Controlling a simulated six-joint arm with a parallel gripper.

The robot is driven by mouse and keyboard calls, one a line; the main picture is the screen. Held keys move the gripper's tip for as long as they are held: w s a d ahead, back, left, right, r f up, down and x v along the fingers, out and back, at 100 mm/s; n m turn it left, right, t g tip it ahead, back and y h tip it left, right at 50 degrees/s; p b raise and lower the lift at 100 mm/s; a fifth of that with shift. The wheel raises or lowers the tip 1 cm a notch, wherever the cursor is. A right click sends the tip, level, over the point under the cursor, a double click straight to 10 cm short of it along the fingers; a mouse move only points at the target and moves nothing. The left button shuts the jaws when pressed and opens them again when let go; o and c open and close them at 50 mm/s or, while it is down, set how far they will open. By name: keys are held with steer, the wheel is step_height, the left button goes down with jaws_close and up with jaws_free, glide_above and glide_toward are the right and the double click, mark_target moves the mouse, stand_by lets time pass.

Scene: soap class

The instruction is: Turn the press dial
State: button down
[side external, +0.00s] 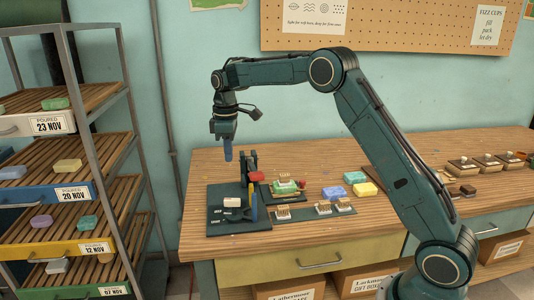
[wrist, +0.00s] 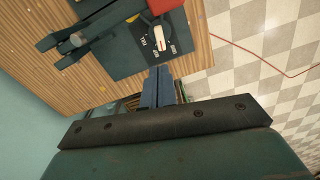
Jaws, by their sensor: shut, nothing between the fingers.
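The press (side external: 251,165) stands on a dark base plate (side external: 222,190) at the left end of the wooden table. In the wrist view the press dial (wrist: 157,33) shows a white pointer and an orange part, with printed labels beside it on the dark plate (wrist: 125,50).
A soap rack (side external: 110,140) stands at the left.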

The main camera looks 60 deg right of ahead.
steer(key=s+d+r+m+t+y, duration=0.2)
steer(key=s+d+y, duration=0.1)
steer(key=s+d, duration=0.3)
steer(key=s+d+r+m+t+y, duration=0.25)
steer(key=s+d, duration=0.25)
steer(key=d, duration=0.4)
step_height(320, 180, down, 15)
steer(key=shift+w+a+r+y, duration=0.15)
steer(key=shift+w+a+y, duration=0.1)
steer(key=shift+y, duration=0.1)
stand_by(0.4)
steer(key=shift+g, duration=0.25)
steer(key=x, duration=0.9)
steer(key=shift+a, duration=0.1)
steer(key=a, duration=0.2)
steer(key=shift+a+f, duration=0.35)
steer(key=shift+s+a, duration=0.1)
steer(key=shift+a, duration=0.7)
